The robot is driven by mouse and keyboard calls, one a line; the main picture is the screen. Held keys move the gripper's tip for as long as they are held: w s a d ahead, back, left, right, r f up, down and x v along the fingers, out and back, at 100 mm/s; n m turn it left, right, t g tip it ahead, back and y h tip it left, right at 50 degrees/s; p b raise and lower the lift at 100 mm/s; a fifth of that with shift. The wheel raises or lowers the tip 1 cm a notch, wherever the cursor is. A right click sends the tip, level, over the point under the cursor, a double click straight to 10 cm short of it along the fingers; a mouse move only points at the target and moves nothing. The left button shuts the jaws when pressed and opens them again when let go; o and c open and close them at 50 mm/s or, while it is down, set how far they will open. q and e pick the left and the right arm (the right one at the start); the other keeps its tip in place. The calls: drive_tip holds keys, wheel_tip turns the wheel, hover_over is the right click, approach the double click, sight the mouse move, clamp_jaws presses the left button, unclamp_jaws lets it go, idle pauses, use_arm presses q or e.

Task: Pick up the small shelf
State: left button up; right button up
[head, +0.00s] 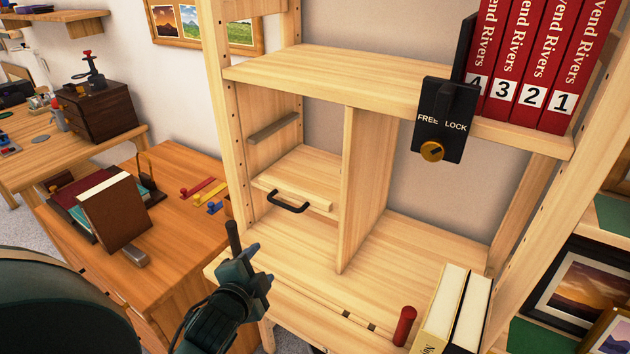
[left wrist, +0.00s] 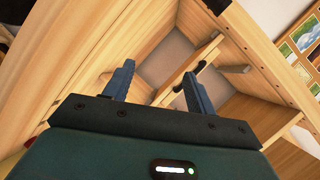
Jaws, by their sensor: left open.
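The small shelf (head: 290,194) is a light wooden board with a black handle on its front edge. It sits in the left compartment of the tall wooden bookcase (head: 300,68), left of the upright divider. My left gripper (head: 261,262) is in front of and below it, apart from it, with empty jaws. In the left wrist view the two blue fingers of my left gripper (left wrist: 158,85) stand apart, and the small shelf (left wrist: 184,70) with its dark handle shows beyond them. My right gripper is not in view.
A black FREE/LOCK plate (head: 440,120) stands by the red numbered books (head: 535,65) on the upper board. A red cylinder (head: 404,326) and pale books (head: 455,310) are at the lower right front. A desk (head: 185,245) with books is on the left. The right compartment is empty.

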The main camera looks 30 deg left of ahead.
sight(277, 204)
use_arm(q)
drive_tip(key=w+a+r+m+t, duration=0.1)
drive_tip(key=w+m, duration=0.1)
drive_tip(key=w, duration=0.1)
drive_tip(key=w+a+r+m+t, duration=0.1)
drive_tip(key=w+r+m+t, duration=0.1)
drive_tip(key=w, duration=0.2)
drive_tip(key=w+a+r+m+t, duration=0.1)
drive_tip(key=w+a+m, duration=0.1)
drive_tip(key=w, duration=0.1)
drive_tip(key=shift+w+r+p, duration=0.15)
drive_tip(key=shift+r+p, duration=0.1)
drive_tip(key=shift+p, duration=0.15)
drive_tip(key=d+x, duration=0.1)
drive_tip(key=x, duration=0.5)
drive_tip(key=shift+w+a+p, duration=0.15)
drive_tip(key=shift+a+p, duration=0.05)
drive_tip(key=shift+p, duration=0.2)
clamp_jaws()
drive_tip(key=shift+r, duration=0.15)
